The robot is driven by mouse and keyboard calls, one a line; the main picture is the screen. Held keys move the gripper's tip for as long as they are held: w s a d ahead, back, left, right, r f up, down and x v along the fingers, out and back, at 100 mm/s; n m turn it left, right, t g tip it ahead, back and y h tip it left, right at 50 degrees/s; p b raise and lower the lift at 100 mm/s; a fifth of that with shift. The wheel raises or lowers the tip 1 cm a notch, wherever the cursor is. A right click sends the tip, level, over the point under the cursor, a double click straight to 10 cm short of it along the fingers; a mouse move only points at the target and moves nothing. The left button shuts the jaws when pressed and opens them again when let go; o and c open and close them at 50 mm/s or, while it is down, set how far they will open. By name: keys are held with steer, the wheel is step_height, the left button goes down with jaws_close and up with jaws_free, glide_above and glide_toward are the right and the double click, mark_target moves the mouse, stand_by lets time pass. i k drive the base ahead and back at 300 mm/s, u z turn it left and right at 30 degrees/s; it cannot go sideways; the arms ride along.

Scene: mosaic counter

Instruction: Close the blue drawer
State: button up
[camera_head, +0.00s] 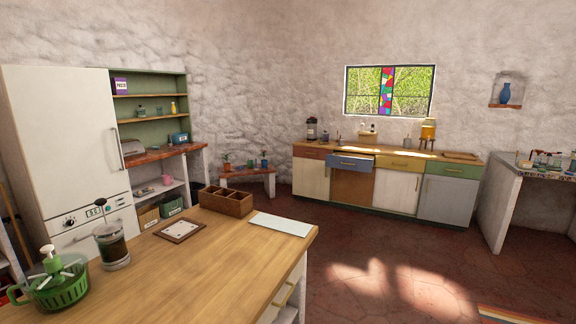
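The blue drawer (350,163) is in the wooden-topped counter against the back wall, below and left of the window. Its front stands out from the row of drawers, so it is pulled open. A dark gap shows between its top edge and the worktop. What lies inside it cannot be made out. A red-brown drawer front (311,152) is to its left and a yellow one (400,162) to its right, both looking flush. My gripper is not in view.
A wooden island (222,256) fills the lower left, bearing a wooden box, a white sheet, a glass press and a green basket. Open red floor (360,240) lies between it and the counter. A white-walled mosaic-topped table (502,205) stands at right.

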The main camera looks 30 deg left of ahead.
mark_target(361, 163)
steer(key=u, duration=0.55)
steer(key=i, duration=5.65)
steer(key=u, duration=1.55)
steer(key=i, duration=3.1)
steer(key=z, duration=0.45)
